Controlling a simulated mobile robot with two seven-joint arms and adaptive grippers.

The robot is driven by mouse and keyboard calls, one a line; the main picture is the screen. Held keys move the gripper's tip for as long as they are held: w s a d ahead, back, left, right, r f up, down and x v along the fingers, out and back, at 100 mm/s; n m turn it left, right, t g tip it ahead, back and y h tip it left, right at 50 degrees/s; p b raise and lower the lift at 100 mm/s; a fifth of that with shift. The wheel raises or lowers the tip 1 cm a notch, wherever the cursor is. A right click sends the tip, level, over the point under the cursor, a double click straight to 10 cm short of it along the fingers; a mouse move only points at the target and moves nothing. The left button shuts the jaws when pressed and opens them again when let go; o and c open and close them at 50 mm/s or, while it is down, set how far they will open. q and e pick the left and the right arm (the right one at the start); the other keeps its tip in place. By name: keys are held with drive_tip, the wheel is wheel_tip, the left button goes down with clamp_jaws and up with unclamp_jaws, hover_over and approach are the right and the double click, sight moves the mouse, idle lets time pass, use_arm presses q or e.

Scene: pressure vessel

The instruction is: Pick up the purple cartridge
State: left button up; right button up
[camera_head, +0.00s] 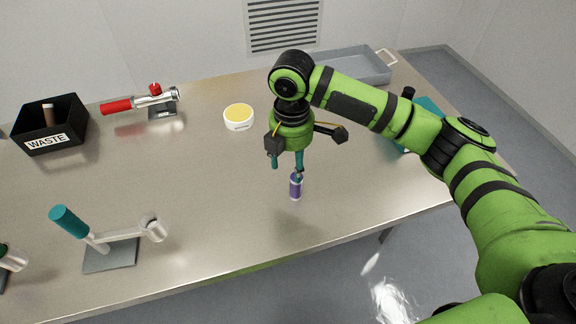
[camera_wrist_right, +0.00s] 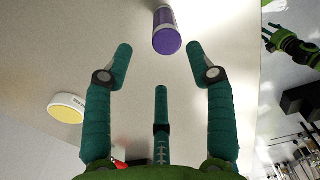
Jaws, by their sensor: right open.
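The purple cartridge (camera_head: 295,187) stands upright on the metal table, near the table's front edge in the head view. In the right wrist view the purple cartridge (camera_wrist_right: 166,35) shows at the top middle, just beyond the fingertips. My right gripper (camera_head: 287,165) is above and just behind the cartridge, pointing down. It also shows in the right wrist view (camera_wrist_right: 160,62), with its teal fingers spread and nothing between them. In the head view the fingertips partly overlap the cartridge's top; touching cannot be told.
A white round container with a yellow top (camera_head: 239,116) stands behind the cartridge. A black WASTE bin (camera_head: 50,124), a red-handled tool (camera_head: 140,101) and a teal-handled lever device (camera_head: 105,240) are on the left. A grey tray (camera_head: 345,66) is at the back right.

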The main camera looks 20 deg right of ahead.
sight(296, 187)
drive_tip(key=shift+s+d, duration=0.15)
drive_tip(key=shift+s, duration=0.05)
drive_tip(key=shift+s+f+p, duration=0.25)
drive_tip(key=shift+s+p, duration=0.1)
drive_tip(key=shift+s, duration=0.1)
drive_tip(key=f, duration=0.1)
drive_tip(key=f+p, duration=0.1)
drive_tip(key=d+f+p, duration=0.1)
drive_tip(key=shift+s, duration=0.25)
drive_tip(key=shift+w+a+f, duration=0.1)
drive_tip(key=shift+w+f, duration=0.1)
drive_tip(key=shift+f, duration=1.15)
clamp_jaws()
use_arm(q)
drive_tip(key=s+r, duration=0.2)
drive_tip(key=s, duration=0.2)
drive_tip(key=shift+s+r, duration=0.1)
drive_tip(key=shift+r, duration=0.3)
use_arm(e)
drive_tip(key=shift+r, duration=0.15)
